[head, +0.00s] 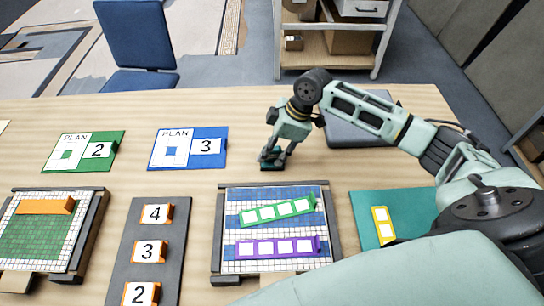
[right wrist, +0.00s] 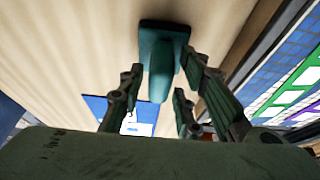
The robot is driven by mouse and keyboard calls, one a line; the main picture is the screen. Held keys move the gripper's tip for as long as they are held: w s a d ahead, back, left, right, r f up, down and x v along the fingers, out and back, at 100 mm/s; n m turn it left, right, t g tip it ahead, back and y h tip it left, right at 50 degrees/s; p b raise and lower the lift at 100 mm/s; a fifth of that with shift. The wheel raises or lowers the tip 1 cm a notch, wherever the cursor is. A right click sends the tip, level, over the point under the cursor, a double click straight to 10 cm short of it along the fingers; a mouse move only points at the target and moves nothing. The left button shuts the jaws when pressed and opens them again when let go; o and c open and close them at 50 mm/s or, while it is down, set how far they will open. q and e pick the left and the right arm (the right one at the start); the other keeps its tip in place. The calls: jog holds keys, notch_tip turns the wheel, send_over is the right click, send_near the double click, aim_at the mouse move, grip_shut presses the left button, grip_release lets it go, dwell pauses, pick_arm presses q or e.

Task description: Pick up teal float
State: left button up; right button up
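The teal float (right wrist: 163,35) shows in the right wrist view as a dark teal flat plate with a rounded handle. In the head view it lies on the wooden table (head: 380,100), a dark teal piece (head: 272,165) mostly hidden under my right gripper (head: 271,155). My right gripper (right wrist: 160,80) points down over it. Its fingers are spread on both sides of the handle, with visible gaps, so it is open. My left gripper is not in view.
A blue plan card (head: 187,148) lies left of the float, and a green plan card (head: 83,151) farther left. A framed mosaic panel (head: 277,268) with green and purple strips is in front of the float. A dark grey case (head: 362,132) lies to its right.

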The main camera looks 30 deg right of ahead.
grip_shut()
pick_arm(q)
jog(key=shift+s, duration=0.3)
pick_arm(e)
jog(key=shift+r, duration=0.2)
jog(key=shift+r, duration=0.25)
jog(key=r, duration=0.2)
jog(key=r+b, duration=0.1)
jog(key=shift+d+r, duration=0.25)
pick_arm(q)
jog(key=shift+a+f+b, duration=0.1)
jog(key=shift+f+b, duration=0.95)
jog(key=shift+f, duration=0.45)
pick_arm(e)
jog(key=s+d+r, duration=0.5)
jog(key=d+r, duration=0.1)
jog(key=d, duration=0.4)
jog(key=shift+r, duration=0.35)
